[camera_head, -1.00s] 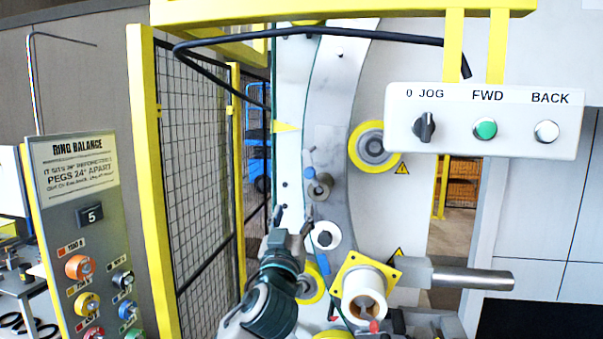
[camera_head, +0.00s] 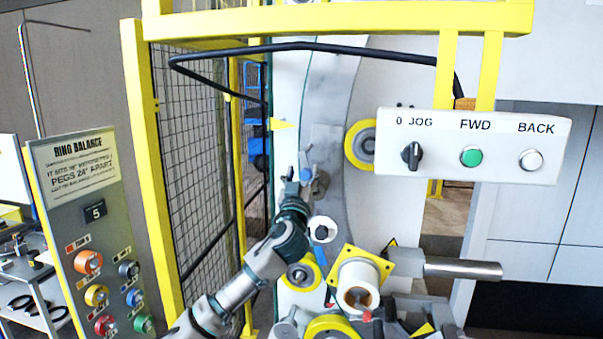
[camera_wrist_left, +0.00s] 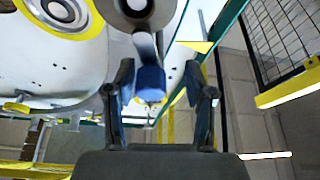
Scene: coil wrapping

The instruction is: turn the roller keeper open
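The roller keeper is a small lever with a blue tip at a grey roller (camera_head: 319,182) on the machine's pale curved plate. In the left wrist view the blue tip (camera_wrist_left: 150,84) hangs from a light stem below the grey roller (camera_wrist_left: 138,12). My left gripper (camera_head: 298,178) is at the lever in the head view. In the left wrist view my left gripper (camera_wrist_left: 160,95) is open, with one finger on each side of the blue tip and a visible gap to each. I cannot tell whether the tip lies fully at finger depth. My right gripper is not clearly in view.
A white roller (camera_head: 322,229) and yellow-rimmed rollers (camera_head: 301,274) sit close below my left gripper. A yellow-flanged spool (camera_head: 357,284) stands lower right. The control box (camera_head: 472,146) hangs at right, the mesh fence (camera_head: 205,170) stands at left. A knobbed panel (camera_head: 93,230) is far left.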

